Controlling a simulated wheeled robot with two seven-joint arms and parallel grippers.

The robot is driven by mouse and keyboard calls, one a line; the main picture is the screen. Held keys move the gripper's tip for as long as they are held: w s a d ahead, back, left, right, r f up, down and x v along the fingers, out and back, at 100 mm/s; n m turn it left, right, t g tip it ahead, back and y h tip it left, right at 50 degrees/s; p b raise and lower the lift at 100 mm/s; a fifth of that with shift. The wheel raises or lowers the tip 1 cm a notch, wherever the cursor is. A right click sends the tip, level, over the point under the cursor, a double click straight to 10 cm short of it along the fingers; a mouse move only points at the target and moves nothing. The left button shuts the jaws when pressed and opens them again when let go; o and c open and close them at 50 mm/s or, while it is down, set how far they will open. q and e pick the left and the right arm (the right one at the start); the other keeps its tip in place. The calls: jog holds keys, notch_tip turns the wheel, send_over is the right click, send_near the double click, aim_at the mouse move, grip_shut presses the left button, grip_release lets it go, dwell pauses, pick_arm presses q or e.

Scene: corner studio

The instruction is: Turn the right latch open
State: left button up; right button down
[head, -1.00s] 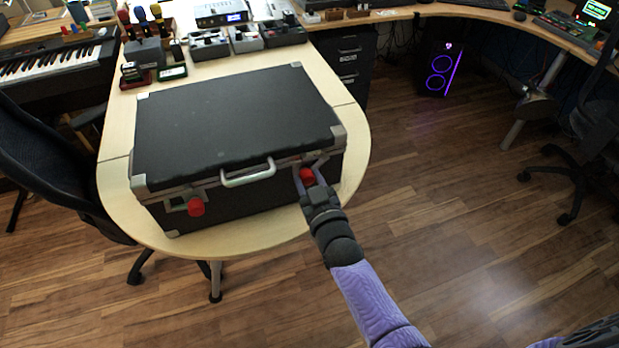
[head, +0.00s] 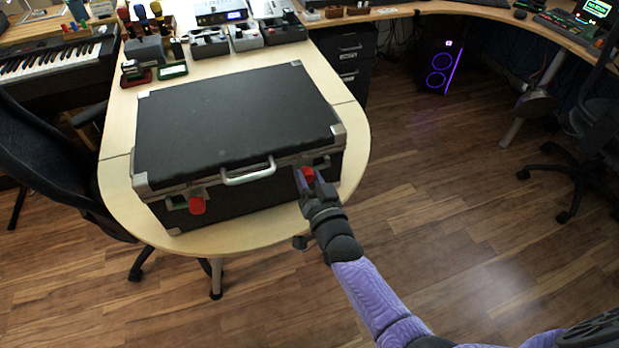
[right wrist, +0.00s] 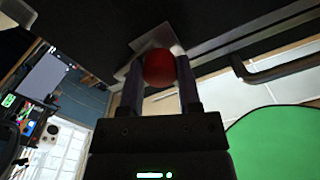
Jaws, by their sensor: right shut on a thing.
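A closed black case (head: 235,115) with metal corners and a silver handle (head: 249,174) lies on the wooden table. The right latch has a red knob (head: 307,174) on the case front, right of the handle. My right gripper (head: 308,180) is shut on this knob. In the right wrist view the red knob (right wrist: 160,69) sits between both fingers, with a metal latch plate (right wrist: 155,38) behind it. The left latch, with its red knob (head: 197,205), is left of the handle and untouched. My left gripper is not in view.
The pale table (head: 262,226) has a narrow clear rim in front of the case. Small devices and tool holders (head: 208,42) stand behind it. A dark chair (head: 50,165) is at the left.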

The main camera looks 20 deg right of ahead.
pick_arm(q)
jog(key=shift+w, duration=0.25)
pick_arm(e)
jog(key=shift+c, duration=1.4)
grip_release()
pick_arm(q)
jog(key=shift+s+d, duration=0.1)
pick_arm(e)
jog(key=shift+s, duration=0.15)
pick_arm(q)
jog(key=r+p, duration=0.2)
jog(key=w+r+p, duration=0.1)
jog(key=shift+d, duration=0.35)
pick_arm(e)
jog(key=s, duration=0.9)
jog(key=shift+s+d, duration=0.2)
jog(key=shift+s, duration=0.1)
